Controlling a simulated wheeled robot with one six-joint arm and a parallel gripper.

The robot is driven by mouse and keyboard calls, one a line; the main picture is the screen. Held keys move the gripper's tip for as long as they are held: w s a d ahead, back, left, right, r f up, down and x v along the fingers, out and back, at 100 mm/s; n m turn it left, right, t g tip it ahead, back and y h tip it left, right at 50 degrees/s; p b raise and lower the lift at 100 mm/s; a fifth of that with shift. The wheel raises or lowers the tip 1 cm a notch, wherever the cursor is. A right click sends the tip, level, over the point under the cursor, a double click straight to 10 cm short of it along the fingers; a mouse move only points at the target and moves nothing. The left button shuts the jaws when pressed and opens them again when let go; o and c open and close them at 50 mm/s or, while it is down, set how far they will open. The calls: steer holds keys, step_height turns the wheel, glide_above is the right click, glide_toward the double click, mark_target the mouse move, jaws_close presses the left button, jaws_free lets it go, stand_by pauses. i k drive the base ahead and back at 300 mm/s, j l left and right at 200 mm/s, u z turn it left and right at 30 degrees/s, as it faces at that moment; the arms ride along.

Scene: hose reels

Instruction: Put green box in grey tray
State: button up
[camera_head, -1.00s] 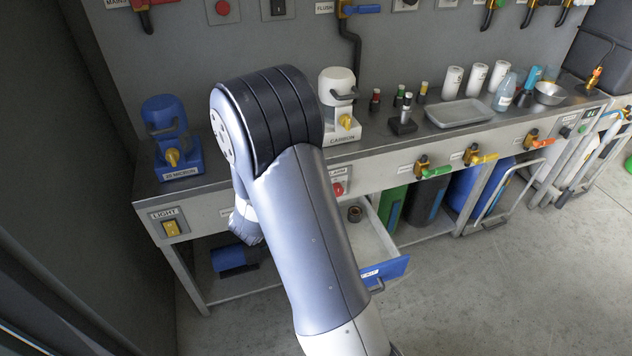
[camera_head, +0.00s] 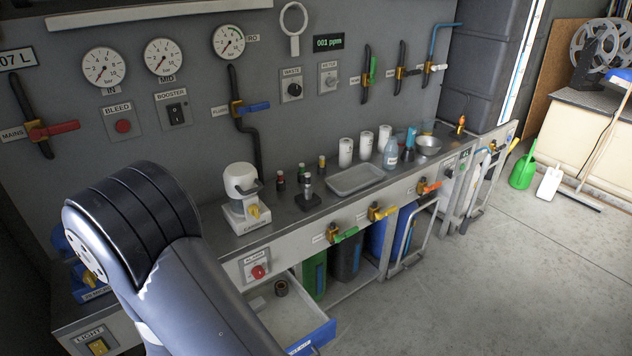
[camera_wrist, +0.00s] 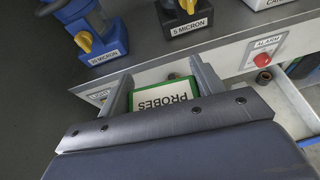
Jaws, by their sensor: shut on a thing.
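In the wrist view, my gripper (camera_wrist: 162,74) has its two fingers on either side of a green box (camera_wrist: 165,99) with a white face marked PROBES. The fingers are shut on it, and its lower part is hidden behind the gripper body. The box is in front of the bench edge. In the head view, the shallow grey tray (camera_head: 357,181) lies on the bench top, right of the small dark bottles, and looks empty. My gripper and the box are hidden in the head view, where my arm fills the lower left.
A drawer (camera_head: 316,335) stands open below the bench, with a small dark ring (camera_head: 281,287) in it. A white CARBON filter housing (camera_head: 243,195), small bottles (camera_head: 308,190), white cylinders (camera_head: 346,152) and a metal bowl (camera_head: 428,145) stand on the bench.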

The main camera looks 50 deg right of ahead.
mark_target(366, 176)
steer(key=k+l, duration=0.1)
steer(key=l, duration=1.8)
steer(key=k, duration=0.05)
